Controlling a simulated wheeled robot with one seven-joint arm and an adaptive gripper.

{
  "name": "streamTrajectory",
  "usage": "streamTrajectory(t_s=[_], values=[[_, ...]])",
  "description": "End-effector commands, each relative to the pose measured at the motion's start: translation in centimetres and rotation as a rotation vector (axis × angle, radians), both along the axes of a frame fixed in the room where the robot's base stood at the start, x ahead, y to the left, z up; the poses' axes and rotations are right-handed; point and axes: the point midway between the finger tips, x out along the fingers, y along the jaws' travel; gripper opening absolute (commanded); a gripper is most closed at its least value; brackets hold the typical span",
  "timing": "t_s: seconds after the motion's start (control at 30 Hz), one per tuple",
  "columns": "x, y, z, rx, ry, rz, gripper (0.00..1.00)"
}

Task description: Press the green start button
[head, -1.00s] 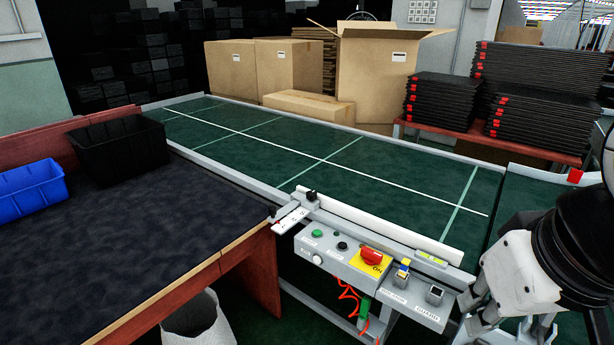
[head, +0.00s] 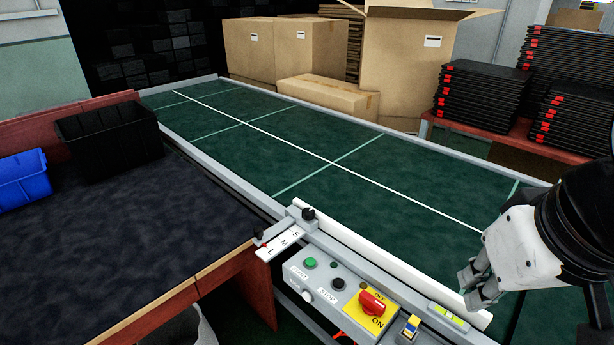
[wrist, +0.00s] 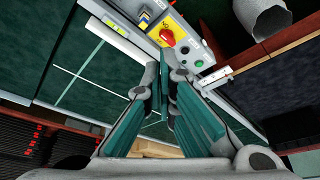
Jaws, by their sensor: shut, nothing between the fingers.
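The green start button (head: 310,263) is a small round button at the left end of the grey control box (head: 300,280) on the conveyor's near side. It also shows in the wrist view (wrist: 199,63), right of my fingertips. A black stop button (head: 338,284) sits just right of it, then a red switch (head: 371,303) on a yellow plate. My gripper (head: 474,287) is at the right in the head view, over the conveyor side and well right of the green button. In the wrist view, my gripper's fingers (wrist: 166,75) are together and empty. Nothing covers the button.
The green conveyor belt (head: 250,150) is bare. A white rail and a size guide (head: 281,243) marked S, M, L lie beside the box. A dark table (head: 120,240) with a black bin (head: 110,145) and a blue bin (head: 22,182) is at left. Cartons (head: 405,60) stand behind.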

Motion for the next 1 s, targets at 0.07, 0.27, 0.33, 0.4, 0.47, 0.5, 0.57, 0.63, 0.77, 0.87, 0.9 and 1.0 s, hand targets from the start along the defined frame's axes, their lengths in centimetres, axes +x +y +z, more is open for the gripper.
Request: streamTrajectory(t_s=[0.07,0.27,0.33,0.4,0.47,0.5,0.57,0.63,0.77,0.87,0.9,1.0], values=[[0.0,0.0,0.0,0.000,0.000,0.000,0.00],[0.8,-0.4,0.0,-0.034,0.020,0.021,0.00],[1.7,-0.7,0.0,-0.072,0.038,0.044,0.00],[3.0,-1.2,0.0,-0.123,0.064,0.078,0.00],[4.4,-1.6,0.0,-0.175,0.088,0.113,0.00],[5.4,-1.8,-0.1,-0.211,0.103,0.139,0.00],[6.9,-2.1,-0.2,-0.265,0.126,0.180,0.00],[8.8,-2.3,-0.5,-0.329,0.147,0.231,0.00],[12.5,-2.2,-1.2,-0.441,0.183,0.330,0.00],[15.5,-1.8,-2.1,-0.526,0.207,0.412,0.00],[16.7,-1.6,-2.5,-0.559,0.215,0.446,0.00],[19.7,-0.7,-3.8,-0.640,0.231,0.535,0.00]])
